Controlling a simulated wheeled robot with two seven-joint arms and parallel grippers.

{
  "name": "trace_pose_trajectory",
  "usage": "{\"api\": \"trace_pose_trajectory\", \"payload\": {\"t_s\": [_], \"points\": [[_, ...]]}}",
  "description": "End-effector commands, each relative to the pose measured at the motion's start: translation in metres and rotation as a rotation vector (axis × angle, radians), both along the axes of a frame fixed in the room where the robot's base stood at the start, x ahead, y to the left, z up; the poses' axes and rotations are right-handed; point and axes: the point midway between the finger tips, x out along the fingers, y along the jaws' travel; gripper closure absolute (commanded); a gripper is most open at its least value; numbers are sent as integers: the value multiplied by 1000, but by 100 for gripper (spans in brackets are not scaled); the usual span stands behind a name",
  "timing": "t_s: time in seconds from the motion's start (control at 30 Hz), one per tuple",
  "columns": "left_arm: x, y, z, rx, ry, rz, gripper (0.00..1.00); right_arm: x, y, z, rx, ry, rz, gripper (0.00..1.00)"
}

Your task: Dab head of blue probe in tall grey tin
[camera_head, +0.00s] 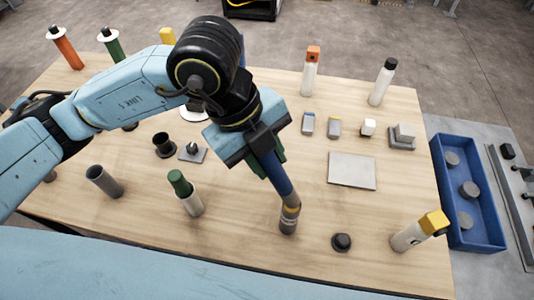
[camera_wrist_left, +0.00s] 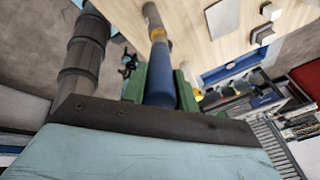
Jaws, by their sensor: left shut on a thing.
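My left gripper (camera_head: 270,158) is shut on the blue probe (camera_head: 279,180) and holds it over the front middle of the table, slightly tilted, with its head pointing down. The probe has a yellow band and a grey lower end (camera_head: 288,225) close to the table top; I cannot tell whether it touches. In the left wrist view the blue shaft (camera_wrist_left: 160,85) sits between the green finger pads of the left gripper (camera_wrist_left: 160,95). A tall grey tin (camera_head: 104,181), open at the top, stands at the front left, well apart from the probe. My right gripper is not in view.
A shorter dark tin (camera_head: 163,146) stands behind. A grey plate (camera_head: 352,170) lies flat; a blue tray (camera_head: 468,190) is at right.

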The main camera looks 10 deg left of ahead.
Motion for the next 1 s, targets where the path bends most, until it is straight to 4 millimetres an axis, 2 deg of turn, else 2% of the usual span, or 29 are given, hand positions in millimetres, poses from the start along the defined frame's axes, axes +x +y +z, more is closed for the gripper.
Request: {"api": "trace_pose_trajectory", "payload": {"t_s": [1.0], "points": [[0, 0, -11, -1, 0, -1, 100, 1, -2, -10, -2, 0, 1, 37]]}}
